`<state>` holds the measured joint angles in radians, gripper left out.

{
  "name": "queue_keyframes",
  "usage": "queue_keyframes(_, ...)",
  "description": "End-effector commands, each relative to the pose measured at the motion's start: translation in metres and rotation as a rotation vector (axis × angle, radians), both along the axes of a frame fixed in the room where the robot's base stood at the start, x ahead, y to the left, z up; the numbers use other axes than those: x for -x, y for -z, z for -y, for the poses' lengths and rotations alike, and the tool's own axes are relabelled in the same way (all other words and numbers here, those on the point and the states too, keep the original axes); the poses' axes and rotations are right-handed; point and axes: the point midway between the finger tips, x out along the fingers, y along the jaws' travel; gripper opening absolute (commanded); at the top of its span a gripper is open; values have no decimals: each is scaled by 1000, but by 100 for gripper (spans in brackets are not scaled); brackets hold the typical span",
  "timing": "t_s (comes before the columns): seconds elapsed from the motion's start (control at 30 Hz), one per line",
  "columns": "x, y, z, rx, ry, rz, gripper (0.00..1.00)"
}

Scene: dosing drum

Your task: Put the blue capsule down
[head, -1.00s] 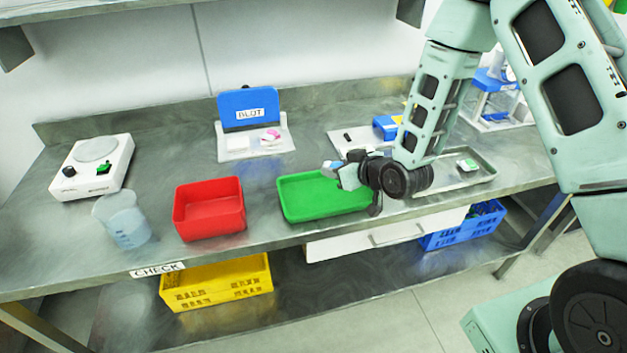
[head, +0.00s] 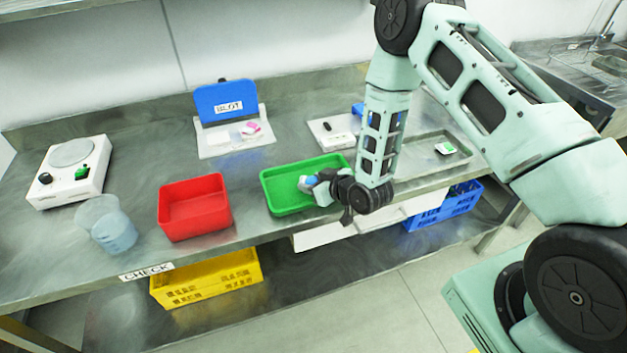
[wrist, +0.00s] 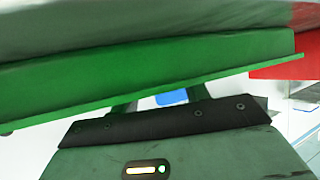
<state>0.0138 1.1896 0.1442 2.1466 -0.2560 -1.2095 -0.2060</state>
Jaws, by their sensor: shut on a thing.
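My gripper (head: 308,184) is shut on the blue capsule (head: 312,181), a small blue thing at its tip. The gripper reaches over the right part of the green tray (head: 270,201). In the head view I cannot tell whether the capsule touches the tray floor. In the wrist view the green tray wall (wrist: 150,80) runs across in front of the dark fingers. A blue patch (wrist: 172,97) shows between the fingers; I cannot tell if it is the capsule.
The red bin (head: 195,210) stands left of the green tray, with a beaker (head: 108,228) further left. The BLOT stand (head: 226,103) is behind. A grey metal tray (head: 415,163) lies to the right. Yellow (head: 208,280) and blue (head: 440,207) crates sit below.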

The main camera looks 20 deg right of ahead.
Motion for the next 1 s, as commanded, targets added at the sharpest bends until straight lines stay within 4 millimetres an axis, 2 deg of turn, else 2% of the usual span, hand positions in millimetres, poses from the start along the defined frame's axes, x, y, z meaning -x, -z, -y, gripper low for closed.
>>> queue_keyframes(0.4,0,6,0,0,0,1,24)
queue_keyframes(0.43,0,5,0,0,0,1,54)
queue_keyframes(0.5,0,4,0,0,0,1,67)
queue_keyframes(0.87,0,-1,0,0,0,1,67)
queue_keyframes(1.0,16,-7,7,1,1,-1,67)
